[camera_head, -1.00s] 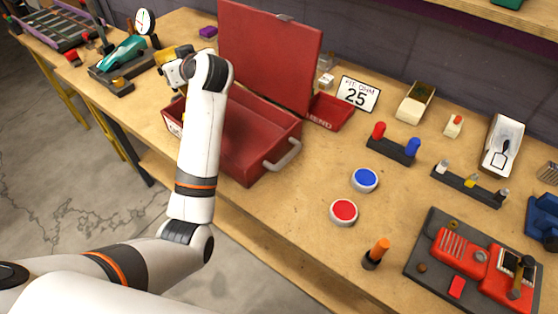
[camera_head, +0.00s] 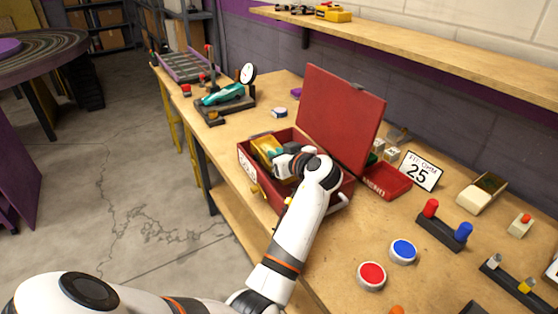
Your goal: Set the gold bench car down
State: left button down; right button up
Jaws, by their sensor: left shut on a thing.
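The gold bench car (camera_head: 264,149) shows as a yellow body at the far left end of the open red toolbox (camera_head: 246,172). My left gripper (camera_head: 274,159) is shut on it, and my wrist and forearm cover part of the car and of the box. The car is over or inside the box's left part; I cannot tell whether it touches the floor of the box. The box's red lid (camera_head: 341,118) stands raised behind it. My right gripper is not in view.
A teal car (camera_head: 224,94) sits on a dark stand with a dial gauge (camera_head: 248,73) at the left. Bench between stand and box is mostly clear.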

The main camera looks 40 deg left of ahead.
pick_arm(q)
jog(key=shift+f, duration=0.95)
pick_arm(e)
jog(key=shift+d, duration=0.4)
pick_arm(q)
jog(key=shift+f, duration=0.15)
jog(key=c, duration=1.4)
grip_release()
jog(key=shift+o, duration=0.2)
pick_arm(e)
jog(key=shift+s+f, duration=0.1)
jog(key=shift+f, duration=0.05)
pick_arm(q)
jog(key=shift+r, duration=0.25)
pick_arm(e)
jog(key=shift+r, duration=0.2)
